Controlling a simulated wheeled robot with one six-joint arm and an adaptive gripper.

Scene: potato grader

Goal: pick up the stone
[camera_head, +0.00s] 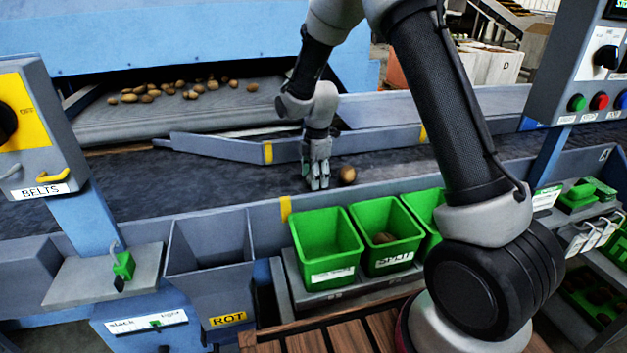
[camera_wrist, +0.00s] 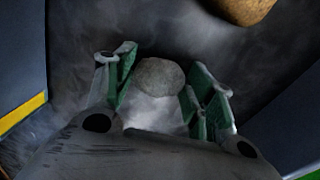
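In the wrist view a rounded grey stone (camera_wrist: 158,76) lies on the dark belt, between the two fingers of my gripper (camera_wrist: 157,88). The fingers have green pads and stand apart, with a small gap showing on each side of the stone. In the head view my gripper (camera_head: 318,184) points down at the belt, and its fingers hide the stone. A brown potato (camera_head: 347,175) lies on the belt just right of my gripper; a tan potato also shows at the top right of the wrist view (camera_wrist: 243,8).
The dark belt (camera_head: 220,180) runs between a grey deflector (camera_head: 225,147) and a front wall. Green bins (camera_head: 326,243) stand in front, with a grey rot chute (camera_head: 212,250) to their left. Several potatoes (camera_head: 190,94) lie on the upper belt. Control posts flank the belt.

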